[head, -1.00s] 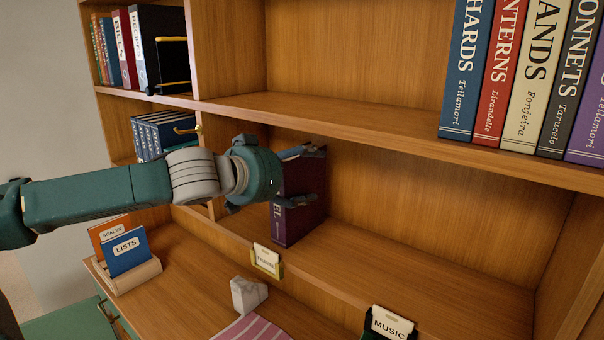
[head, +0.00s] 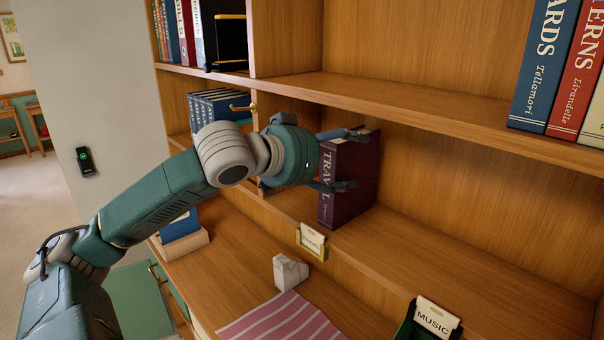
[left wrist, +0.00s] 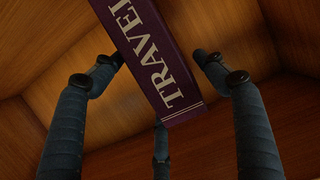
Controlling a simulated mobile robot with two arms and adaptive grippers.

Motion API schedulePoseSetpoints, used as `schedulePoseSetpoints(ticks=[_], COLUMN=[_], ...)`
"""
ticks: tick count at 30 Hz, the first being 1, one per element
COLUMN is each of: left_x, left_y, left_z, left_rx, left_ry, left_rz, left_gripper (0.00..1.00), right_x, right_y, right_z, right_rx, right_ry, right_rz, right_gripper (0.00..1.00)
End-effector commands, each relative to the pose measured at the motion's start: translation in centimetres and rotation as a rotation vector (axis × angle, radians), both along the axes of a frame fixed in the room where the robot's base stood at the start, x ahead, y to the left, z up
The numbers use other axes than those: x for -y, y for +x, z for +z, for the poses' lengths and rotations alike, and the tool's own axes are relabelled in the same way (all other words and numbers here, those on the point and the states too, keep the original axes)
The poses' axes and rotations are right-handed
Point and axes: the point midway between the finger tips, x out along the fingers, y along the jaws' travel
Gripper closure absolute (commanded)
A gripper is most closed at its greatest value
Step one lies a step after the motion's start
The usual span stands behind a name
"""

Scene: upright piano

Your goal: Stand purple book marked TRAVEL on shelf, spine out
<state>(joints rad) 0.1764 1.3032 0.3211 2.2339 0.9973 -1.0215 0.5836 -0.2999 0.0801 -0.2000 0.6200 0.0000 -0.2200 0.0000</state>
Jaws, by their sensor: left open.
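The purple book marked TRAVEL (head: 328,204) stands upright on the lower shelf (head: 420,248), its lettered spine facing out. In the left wrist view the spine of the book (left wrist: 158,65) runs slanted between my fingers. My left gripper (head: 351,160) is open in front of the book, with one finger near its upper part and one lower across its side. In the left wrist view the fingers of my left gripper (left wrist: 157,78) are spread, with gaps to the spine on both sides. The head view leaves unclear whether a fingertip touches the cover. My right gripper is not in view.
A small label holder (head: 311,241) sits on the shelf edge below the book, and a MUSIC label (head: 433,317) is further right. The shelf right of the book is clear. Blue books (head: 213,106) stand in the left compartment. A white block (head: 290,271) and striped cloth (head: 275,322) lie below.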

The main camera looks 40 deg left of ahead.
Motion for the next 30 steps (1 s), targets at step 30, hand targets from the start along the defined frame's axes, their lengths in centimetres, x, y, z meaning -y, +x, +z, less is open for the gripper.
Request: schedulePoseSetpoints(ticks=[30], left_x=[-1.1], left_y=[-10.9], left_z=[-0.1], left_rx=[-0.001], left_ry=[0.001], left_rz=[0.006], left_gripper=[0.28], right_x=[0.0], right_y=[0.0], right_z=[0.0], right_rx=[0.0], right_ry=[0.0], right_rz=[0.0], right_gripper=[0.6])
